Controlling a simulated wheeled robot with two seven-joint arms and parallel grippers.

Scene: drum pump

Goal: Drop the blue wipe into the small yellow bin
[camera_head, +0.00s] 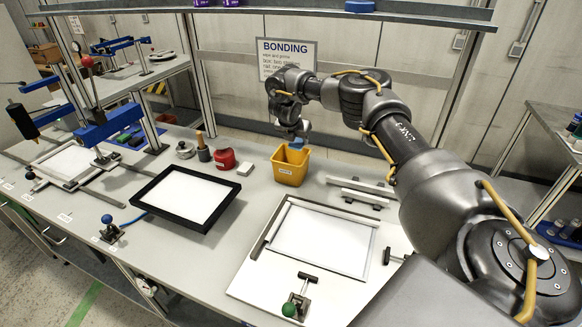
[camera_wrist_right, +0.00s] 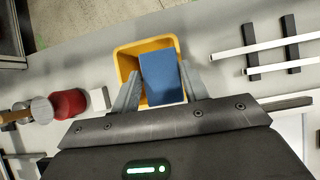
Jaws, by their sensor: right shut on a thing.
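The small yellow bin (camera_head: 290,169) stands on the grey bench near its back edge, in the middle of the head view. The blue wipe (camera_head: 297,143) shows just above the bin's rim. My right gripper (camera_head: 296,138) is over the bin, pointing down. In the right wrist view my right gripper (camera_wrist_right: 157,90) is shut on the blue wipe (camera_wrist_right: 162,78), which overlaps the opening of the yellow bin (camera_wrist_right: 126,62). The wipe hides much of the bin's inside. My left gripper is not in view.
A red object (camera_head: 224,159) and a small white block (camera_head: 245,168) stand left of the bin. A black-framed panel (camera_head: 184,196) lies farther left. White bars (camera_head: 360,190) lie right of the bin. A white framed board (camera_head: 322,240) lies in front.

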